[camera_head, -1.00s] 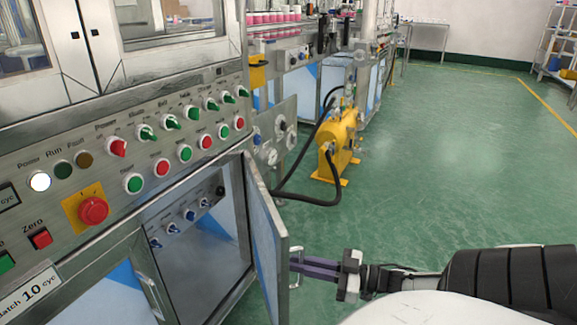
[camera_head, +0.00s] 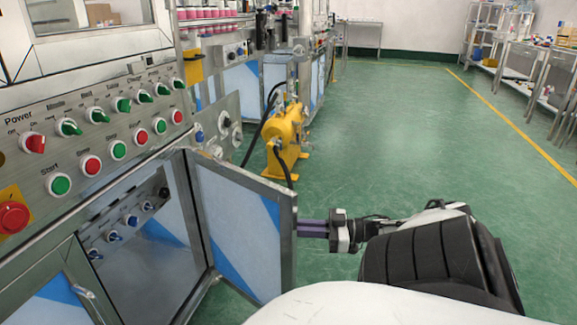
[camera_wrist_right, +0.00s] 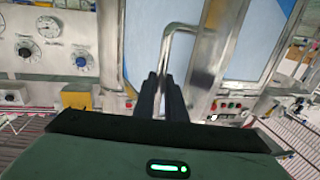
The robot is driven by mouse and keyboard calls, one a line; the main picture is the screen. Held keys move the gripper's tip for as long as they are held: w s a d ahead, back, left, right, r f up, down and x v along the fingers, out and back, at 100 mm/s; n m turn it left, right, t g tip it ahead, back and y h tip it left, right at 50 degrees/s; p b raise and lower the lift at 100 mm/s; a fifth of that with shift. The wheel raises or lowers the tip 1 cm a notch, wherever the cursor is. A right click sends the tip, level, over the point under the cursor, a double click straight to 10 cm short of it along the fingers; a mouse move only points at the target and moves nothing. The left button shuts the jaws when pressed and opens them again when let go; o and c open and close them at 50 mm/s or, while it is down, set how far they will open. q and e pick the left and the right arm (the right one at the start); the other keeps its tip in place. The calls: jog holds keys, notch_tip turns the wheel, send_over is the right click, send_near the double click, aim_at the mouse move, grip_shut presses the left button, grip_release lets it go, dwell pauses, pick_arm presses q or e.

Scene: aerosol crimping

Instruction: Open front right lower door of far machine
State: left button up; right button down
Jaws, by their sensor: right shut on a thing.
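The lower door (camera_head: 238,215) of the machine's front stands ajar, swung out from the right side of its opening, its inner face towards me. Its metal handle (camera_wrist_right: 182,28) shows in the right wrist view, running down between the fingers. My right gripper (camera_head: 306,228) is at the door's free edge, on its outer side. Its dark fingers also show in the wrist view (camera_wrist_right: 162,92), shut on the handle. The door hides the handle in the head view. My left gripper is not in view.
The control panel (camera_head: 95,130) with knobs and buttons is above the open compartment (camera_head: 150,260). A yellow device (camera_head: 285,135) with black hoses stands on the floor beyond the door. Green floor (camera_head: 400,130) to the right is clear, with tables and shelves along the far right.

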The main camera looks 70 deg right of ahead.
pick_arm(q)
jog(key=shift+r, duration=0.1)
pick_arm(e)
jog(key=shift+w+d, duration=0.1)
jog(key=shift+w, duration=0.05)
jog(key=c, duration=1.8)
grip_release()
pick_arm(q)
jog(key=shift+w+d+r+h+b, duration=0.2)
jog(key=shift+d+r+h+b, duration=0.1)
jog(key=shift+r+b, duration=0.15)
pick_arm(e)
jog(key=v, duration=1)
jog(key=shift+c, duration=0.2)
